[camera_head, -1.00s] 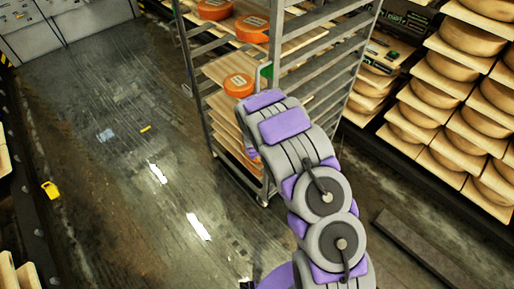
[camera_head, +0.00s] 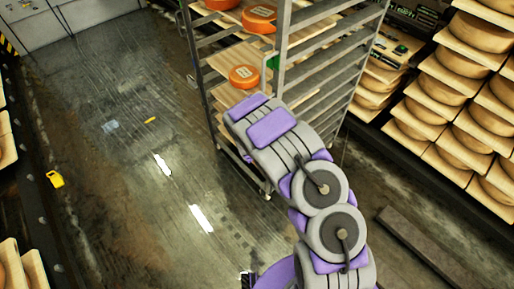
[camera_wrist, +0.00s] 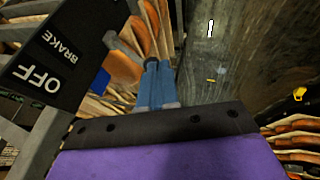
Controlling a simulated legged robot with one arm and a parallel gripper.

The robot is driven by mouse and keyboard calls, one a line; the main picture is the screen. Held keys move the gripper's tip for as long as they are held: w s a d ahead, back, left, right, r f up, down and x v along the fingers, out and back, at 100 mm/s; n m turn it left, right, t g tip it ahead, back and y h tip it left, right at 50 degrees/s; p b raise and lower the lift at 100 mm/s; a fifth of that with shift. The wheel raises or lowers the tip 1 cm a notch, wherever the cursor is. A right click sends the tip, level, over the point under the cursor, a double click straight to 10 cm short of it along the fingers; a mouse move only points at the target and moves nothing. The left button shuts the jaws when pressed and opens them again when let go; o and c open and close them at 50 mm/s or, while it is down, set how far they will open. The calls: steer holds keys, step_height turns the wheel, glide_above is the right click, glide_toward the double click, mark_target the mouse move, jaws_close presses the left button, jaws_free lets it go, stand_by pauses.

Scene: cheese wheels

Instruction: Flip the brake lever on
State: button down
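A black sign (camera_wrist: 58,55) reading BRAKE and OFF fills the upper left of the wrist view, its letters upside down. A grey bar (camera_wrist: 122,48), apparently the brake lever, sticks out to the right of the sign. My gripper (camera_wrist: 157,68) shows there as two blue fingers side by side, seemingly shut, in front of a dark plate and purple body. Its tips are close to the bar's end; I cannot tell if they touch. In the head view my grey and purple arm reaches to the rack and hides the gripper and lever.
A metal rack (camera_head: 285,50) holds boards with orange cheese wheels (camera_head: 244,76). Shelves of tan cheese wheels (camera_head: 470,75) line the right. A grey beam (camera_head: 420,243) lies on the floor. The wet floor left of the rack is mostly open, with a yellow object (camera_head: 55,179) at the left edge.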

steer(key=shift+s+a+f+b, duration=0.25)
steer(key=shift+f+b, duration=0.1)
steer(key=shift+f, duration=0.2)
steer(key=shift+s+a+f+b, duration=0.15)
steer(key=shift+a+f+b, duration=0.15)
steer(key=shift+f, duration=0.25)
steer(key=shift+r, duration=0.1)
